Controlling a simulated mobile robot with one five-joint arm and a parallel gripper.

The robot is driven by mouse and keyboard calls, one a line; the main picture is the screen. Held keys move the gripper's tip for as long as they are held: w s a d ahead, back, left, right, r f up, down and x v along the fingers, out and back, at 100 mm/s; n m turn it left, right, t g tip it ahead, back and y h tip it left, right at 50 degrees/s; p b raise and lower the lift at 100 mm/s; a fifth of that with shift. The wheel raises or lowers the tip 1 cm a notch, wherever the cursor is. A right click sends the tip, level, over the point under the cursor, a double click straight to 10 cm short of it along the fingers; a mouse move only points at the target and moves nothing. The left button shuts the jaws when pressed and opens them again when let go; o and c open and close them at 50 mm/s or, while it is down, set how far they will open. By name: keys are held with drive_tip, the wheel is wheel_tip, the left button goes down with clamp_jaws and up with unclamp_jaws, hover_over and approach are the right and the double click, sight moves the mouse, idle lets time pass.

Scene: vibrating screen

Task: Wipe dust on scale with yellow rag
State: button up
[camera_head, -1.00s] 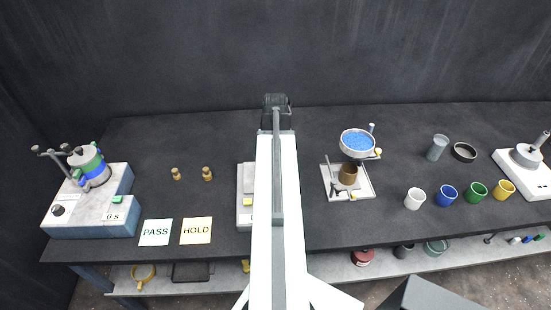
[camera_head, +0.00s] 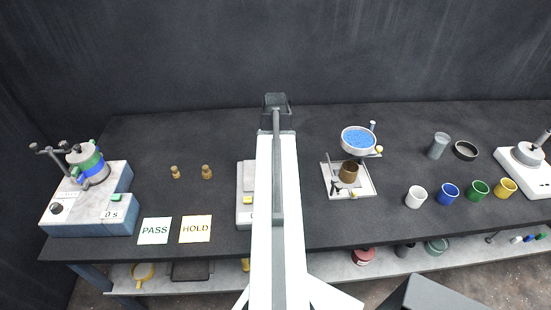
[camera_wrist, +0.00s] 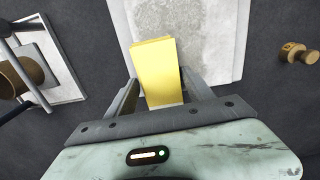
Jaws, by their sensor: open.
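The yellow rag (camera_wrist: 158,70) is a small block-like yellow piece in the wrist view, at the near edge of the scale. My gripper (camera_wrist: 160,78) is open, with one finger on each side of the rag. I cannot tell whether either finger touches it. The pale scale (camera_wrist: 222,40) lies beyond, with a grey speckled dust patch (camera_wrist: 170,22) on its plate. In the head view the scale (camera_head: 244,212) is partly hidden by my arm, and a bit of the yellow rag (camera_head: 248,200) shows on its front part. My gripper is hidden there.
A tray (camera_head: 369,190) with a brown cup (camera_head: 349,172) and a bowl of blue grains (camera_head: 358,139) stands right of the scale. Brass weights (camera_head: 207,172) and PASS and HOLD cards (camera_head: 195,229) are left. Several coloured cups (camera_head: 447,195) stand further right.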

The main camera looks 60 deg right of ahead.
drive_tip(key=shift+r+p, duration=0.35)
drive_tip(key=shift+p, duration=0.05)
drive_tip(key=c, duration=1.2)
drive_tip(key=shift+o, duration=0.2)
drive_tip(key=shift+w+a, duration=0.1)
